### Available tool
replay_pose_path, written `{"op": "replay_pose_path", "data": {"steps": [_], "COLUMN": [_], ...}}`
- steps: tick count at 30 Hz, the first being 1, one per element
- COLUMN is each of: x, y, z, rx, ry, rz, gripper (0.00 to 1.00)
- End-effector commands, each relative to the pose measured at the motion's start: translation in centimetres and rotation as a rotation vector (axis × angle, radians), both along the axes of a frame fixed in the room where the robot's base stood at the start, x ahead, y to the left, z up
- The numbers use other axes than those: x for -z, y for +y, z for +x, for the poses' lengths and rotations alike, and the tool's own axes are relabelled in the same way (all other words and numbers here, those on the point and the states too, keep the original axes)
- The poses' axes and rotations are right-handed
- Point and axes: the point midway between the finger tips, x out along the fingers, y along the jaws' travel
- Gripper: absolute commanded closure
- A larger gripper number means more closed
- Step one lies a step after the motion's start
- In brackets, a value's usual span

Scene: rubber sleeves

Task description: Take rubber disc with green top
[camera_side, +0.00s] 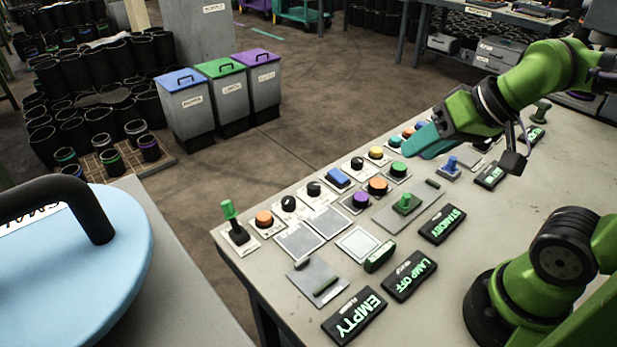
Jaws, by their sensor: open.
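A small round piece with a green top (398,169) and a dark side sits on a light plate on the grey workbench (440,285). It looks like the green-topped disc, but I cannot tell whether it is a loose rubber disc or a button. My gripper (418,149) comes in from the upper right, its teal fingers pointing left and down. The fingers are just above and to the right of the green-topped piece in the picture. The gripper is open and appears empty. The gap between its fingers is hard to see from this side.
An orange-topped piece (377,185) and a purple-topped piece (361,200) stand close by. A green lever (229,212), a blue joystick (451,165) and black signs such as STANDBY (442,223) crowd the bench. Lidded bins (187,105) and dark sleeves (75,125) stand on the floor.

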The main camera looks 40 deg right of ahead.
Motion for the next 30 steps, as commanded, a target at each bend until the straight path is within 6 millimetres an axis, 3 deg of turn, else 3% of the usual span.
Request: {"op": "replay_pose_path", "data": {"steps": [2,9,17,20,25,30], "x": [0.0,0.0,0.0,0.8,1.9,3.0], "y": [0.0,0.0,-0.1,-0.5,-3.0,-7.7], "z": [0.0,0.0,0.0,0.3,3.3,7.8], "rx": [0.0,0.0,0.002,0.022,0.098,0.172], "ry": [0.0,0.0,0.001,0.036,0.148,0.298], "rz": [0.0,0.0,0.0,0.001,0.003,-0.015], "gripper": [0.57,0.24,0.24,0.24,0.24,0.24]}}
